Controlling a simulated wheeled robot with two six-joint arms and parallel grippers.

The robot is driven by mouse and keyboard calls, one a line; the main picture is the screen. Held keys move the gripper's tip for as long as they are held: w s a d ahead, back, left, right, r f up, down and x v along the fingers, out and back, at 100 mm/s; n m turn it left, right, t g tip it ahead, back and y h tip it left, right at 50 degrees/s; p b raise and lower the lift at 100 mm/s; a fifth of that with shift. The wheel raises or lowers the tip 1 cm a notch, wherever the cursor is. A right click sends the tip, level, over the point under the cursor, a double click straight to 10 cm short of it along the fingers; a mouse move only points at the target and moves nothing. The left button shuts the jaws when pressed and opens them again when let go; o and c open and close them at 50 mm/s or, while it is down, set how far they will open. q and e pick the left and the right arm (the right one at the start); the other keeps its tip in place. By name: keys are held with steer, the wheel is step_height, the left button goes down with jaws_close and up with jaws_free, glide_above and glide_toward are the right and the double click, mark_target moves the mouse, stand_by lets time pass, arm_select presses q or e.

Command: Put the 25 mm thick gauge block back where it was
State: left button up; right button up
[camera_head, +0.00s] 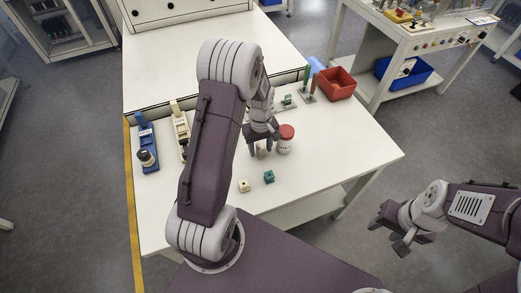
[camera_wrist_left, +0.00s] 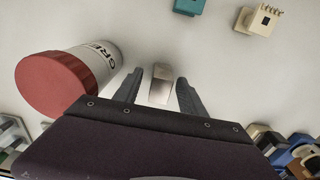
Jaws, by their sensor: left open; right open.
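A metallic gauge block (camera_wrist_left: 160,84) stands between the two fingers of my left gripper (camera_wrist_left: 157,92) in the left wrist view, with a gap visible on each side. Its thickness cannot be read. In the head view my left gripper (camera_head: 262,147) is low over the white table, and the block there (camera_head: 262,152) is mostly hidden by the fingers. My left gripper is open. My right gripper (camera_head: 389,236) is open and empty, off to the right of the table. No marked place for the block can be made out.
A red-lidded white jar (camera_head: 286,140) stands close beside my left gripper. A cream connector (camera_head: 244,186) and a teal connector (camera_head: 269,177) lie nearer the front. Blue (camera_head: 146,150) and cream (camera_head: 180,122) devices stand left. A red bin (camera_head: 337,85) is back right. The table's right front is clear.

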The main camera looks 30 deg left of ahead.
arm_select(q)
jaws_close()
stand_by(1.3)
